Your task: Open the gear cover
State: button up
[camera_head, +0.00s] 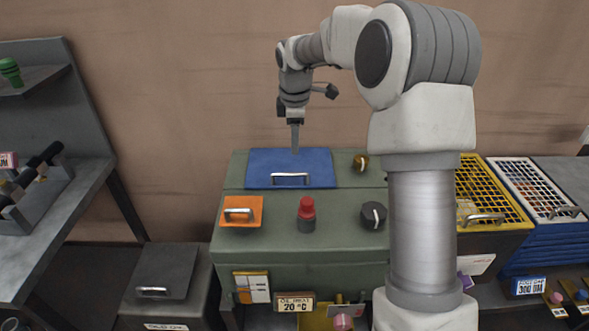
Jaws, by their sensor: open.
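A green machine housing (300,252) stands in the middle. A blue flat cover (262,166) with a silver bar handle (290,177) lies shut on its top, toward the back. A smaller orange cover (242,217) with its own silver handle lies shut at the front left. No label shows which one is the gear cover. My gripper (295,150) points down above the back middle of the blue cover, behind its handle, and holds nothing that I can see. The fingers appear edge-on, as one narrow shape.
A red-capped knob (306,212), a black dial (373,215) and a brass fitting (360,162) stand on the housing. A dark lidded bin (163,275) is at left. Yellow (491,196) and blue-white (535,185) grated crates are at right. My arm hides the housing's right edge.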

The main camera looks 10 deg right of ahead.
aim_at(295, 174)
jog(key=f, duration=0.3)
jog(key=w+f, duration=0.1)
jog(key=f, duration=0.3)
jog(key=w+f, duration=0.1)
jog(key=f, duration=0.3)
jog(key=shift+w+d+f, duration=0.1)
jog(key=shift+d+f, duration=0.1)
jog(key=shift+c, duration=0.3)
grip_shut()
dwell(0.7)
